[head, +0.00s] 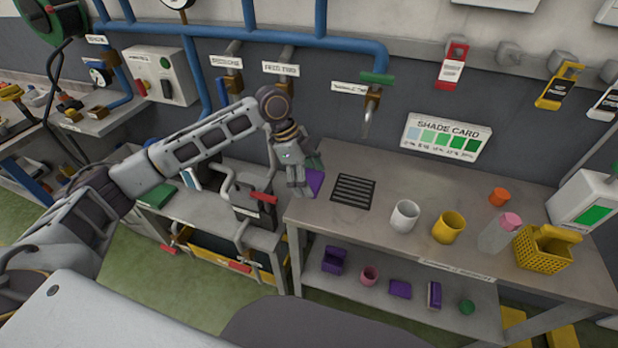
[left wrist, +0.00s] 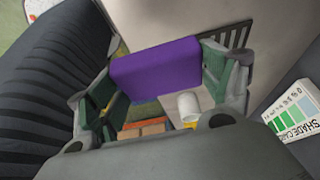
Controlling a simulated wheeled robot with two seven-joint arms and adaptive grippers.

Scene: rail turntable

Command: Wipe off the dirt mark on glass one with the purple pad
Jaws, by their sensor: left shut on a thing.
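My left gripper (head: 303,183) is shut on the purple pad (head: 315,181) above the left end of the workbench (head: 335,222), left of the black grate. In the left wrist view the pad (left wrist: 155,66) sits between the two green-lined fingers of the gripper (left wrist: 165,90). A clear container with a pink top (head: 494,235) stands at the bench's right. I cannot tell which thing is glass one, and no dirt mark is clear. My right gripper is not in view.
A white mug (head: 404,216), a yellow mug (head: 448,227), an orange cup (head: 499,197) and a yellow basket (head: 541,249) stand on the bench. A tap (head: 370,108) hangs above it. The shelf below holds several small objects. Bare bench lies around the black grate (head: 353,191).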

